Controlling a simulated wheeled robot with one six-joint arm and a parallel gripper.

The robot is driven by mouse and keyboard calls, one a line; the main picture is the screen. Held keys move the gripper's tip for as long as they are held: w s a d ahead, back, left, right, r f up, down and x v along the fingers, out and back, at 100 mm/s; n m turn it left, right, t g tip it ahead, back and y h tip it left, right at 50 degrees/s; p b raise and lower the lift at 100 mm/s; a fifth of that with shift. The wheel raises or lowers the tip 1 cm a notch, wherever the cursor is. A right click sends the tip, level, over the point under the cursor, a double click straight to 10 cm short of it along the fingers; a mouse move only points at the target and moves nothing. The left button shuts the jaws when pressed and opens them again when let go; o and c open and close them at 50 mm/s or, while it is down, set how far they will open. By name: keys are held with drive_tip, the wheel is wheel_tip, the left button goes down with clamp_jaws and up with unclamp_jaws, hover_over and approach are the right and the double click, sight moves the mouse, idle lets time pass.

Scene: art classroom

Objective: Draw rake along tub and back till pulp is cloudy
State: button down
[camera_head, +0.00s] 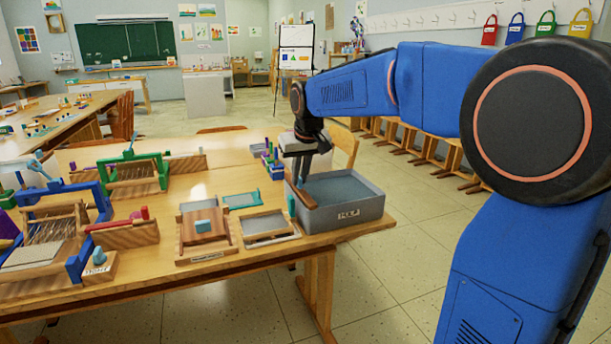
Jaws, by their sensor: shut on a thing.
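The grey tub (371,211) stands at the right front corner of the table, with a label on its front wall and grey-blue pulp (340,187) inside. My gripper (299,178) points down over the tub's left end and is shut on the rake (305,198). The rake's brown wooden head slants across the left end of the tub. Its handle is mostly hidden by the gripper. I cannot tell how deep the rake reaches into the pulp. The pulp surface looks fairly even, and its cloudiness is hard to judge.
A teal upright piece (291,206) stands close to the tub's left wall. Small looms (133,172) fill the table's left. A bottle rack (271,160) stands behind the tub.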

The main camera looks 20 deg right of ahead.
drive_tip(key=shift+a, duration=0.2)
drive_tip(key=c, duration=1.8)
unclamp_jaws()
drive_tip(key=shift+a, duration=0.15)
drive_tip(key=v, duration=1.7)
drive_tip(key=shift+s+r, duration=0.15)
